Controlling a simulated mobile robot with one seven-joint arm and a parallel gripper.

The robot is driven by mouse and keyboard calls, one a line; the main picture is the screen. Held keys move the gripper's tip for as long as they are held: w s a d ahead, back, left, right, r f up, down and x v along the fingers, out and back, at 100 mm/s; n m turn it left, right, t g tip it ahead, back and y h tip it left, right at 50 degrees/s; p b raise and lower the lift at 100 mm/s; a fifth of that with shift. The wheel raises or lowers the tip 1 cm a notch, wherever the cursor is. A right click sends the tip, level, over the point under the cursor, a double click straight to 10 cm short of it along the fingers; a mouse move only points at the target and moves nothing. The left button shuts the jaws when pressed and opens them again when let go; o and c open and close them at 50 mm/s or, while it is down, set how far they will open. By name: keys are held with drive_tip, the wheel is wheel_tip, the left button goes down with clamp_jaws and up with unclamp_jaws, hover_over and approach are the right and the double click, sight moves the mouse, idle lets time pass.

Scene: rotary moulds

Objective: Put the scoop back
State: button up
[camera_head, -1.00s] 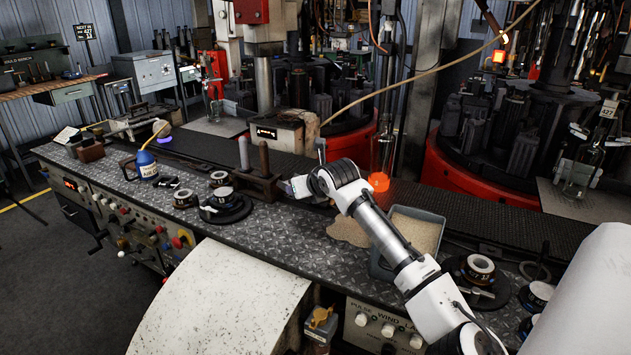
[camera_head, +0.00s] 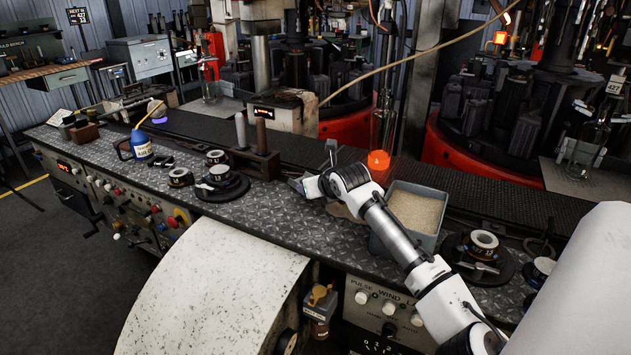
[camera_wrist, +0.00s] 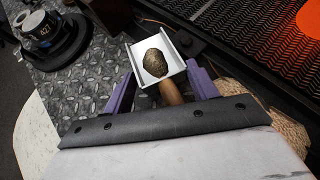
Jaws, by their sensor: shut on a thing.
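In the wrist view, the scoop is a pale, square-edged pan (camera_wrist: 178,48) with a brown wooden handle (camera_wrist: 171,93). A brownish-gold oval lump (camera_wrist: 155,63) lies in the pan. My gripper (camera_wrist: 163,86), with purple fingers, is shut on the handle. In the head view, my gripper (camera_head: 300,186) is over the patterned metal bench, right of a dark block with two upright rods (camera_head: 255,165). The scoop is too small to make out clearly there. A grey tray (camera_head: 386,246) of pale grains stands right of my gripper, partly behind my arm.
A round black stand with a ring (camera_head: 222,187) sits left of my gripper. A blue bottle (camera_head: 141,146) stands further left. A glowing orange piece (camera_head: 379,160) is behind the tray. Another ringed stand (camera_head: 481,245) is at right. Bare bench lies in front of my gripper.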

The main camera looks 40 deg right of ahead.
drive_tip(key=shift+f+b, duration=0.5)
drive_tip(key=shift+f, duration=0.3)
drive_tip(key=o, duration=1.3)
